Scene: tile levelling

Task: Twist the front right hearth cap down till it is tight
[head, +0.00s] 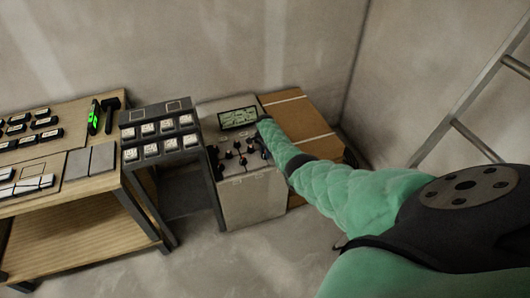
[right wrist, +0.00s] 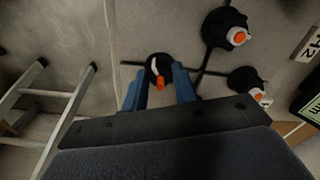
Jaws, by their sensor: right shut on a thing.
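My right gripper (right wrist: 159,86) has its two blue fingers shut on a black round cap (right wrist: 154,64) with a white and orange mark on top. The cap stands where dark joint lines meet on the pale tiles, near their edge; the fingers hide part of its sides. Two more black caps, a far one (right wrist: 222,24) and a nearer one (right wrist: 243,78), stand apart from the gripper. In the head view several dark caps (head: 236,155) stand on the pale hearth block (head: 252,200). My right arm reaches over its right side and hides part of it. My left gripper is out of view.
A display panel (head: 238,118) stands behind the caps. A cardboard box (head: 300,116) is right of the block. A dark rack (head: 160,110) with pale parts and a wooden bench (head: 85,225) stand left. A ladder (head: 470,95) leans at the far right.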

